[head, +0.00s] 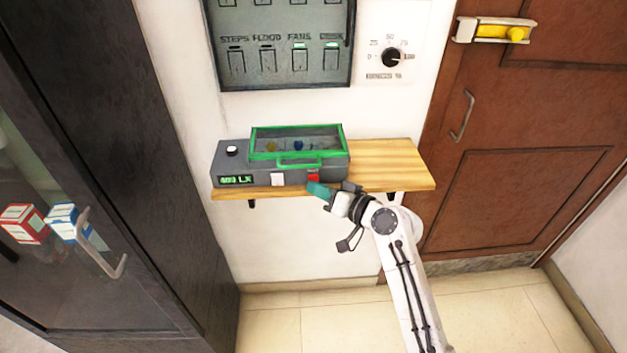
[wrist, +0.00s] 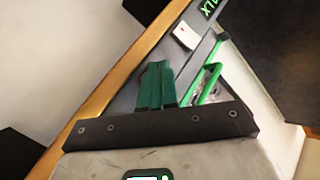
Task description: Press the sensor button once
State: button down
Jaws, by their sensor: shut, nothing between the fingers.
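A grey sensor box (head: 228,157) sits on a wooden shelf, with a green-framed clear lid (head: 297,143) on top and a lit green "LX" display (head: 236,180) on its front. Its front has a white button (head: 277,179) and a red button (head: 313,176); I cannot read any label on them. My gripper (head: 318,189) is shut and empty, its green fingertips just in front of and below the red button. I cannot tell whether they touch the box. In the wrist view, the shut fingers (wrist: 157,85) point at the box front, with the white button (wrist: 185,35) beyond them; the red button is not visible there.
The wooden shelf (head: 390,165) is bare to the right of the box. Above are a switch panel (head: 270,80) and a dial (head: 391,57). A dark glass-fronted cabinet (head: 120,130) stands left; a brown door (head: 520,130) with a yellow latch is right.

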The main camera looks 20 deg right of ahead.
jog(key=shift+s+a, duration=0.2)
jog(key=shift+s, duration=0.5)
jog(key=s, duration=0.1)
jog(key=s+a+p, duration=0.1)
jog(key=s, duration=0.1)
jog(key=s+p, duration=0.1)
jog(key=shift+s+a, duration=0.3)
jog(key=shift+s, duration=0.1)
dwell(0.6)
jog(key=s+f+n+g+h, duration=0.1)
jog(key=s+f+g+h, duration=0.1)
jog(key=s+f+g, duration=0.5)
jog(key=s+f+n+g+h, duration=0.1)
jog(key=s+f, duration=0.4)
jog(key=s, duration=0.7)
jog(key=s+d+g+h, duration=0.2)
jog(key=s+d, duration=0.1)
jog(key=s, duration=0.5)
jog(key=s+d+f+g+h, duration=0.1)
jog(key=s+d+g+h, duration=0.1)
jog(key=s, duration=0.7)
jog(key=d+g, duration=0.1)
jog(key=d, duration=0.1)
jog(key=shift+d+g+h, duration=0.3)
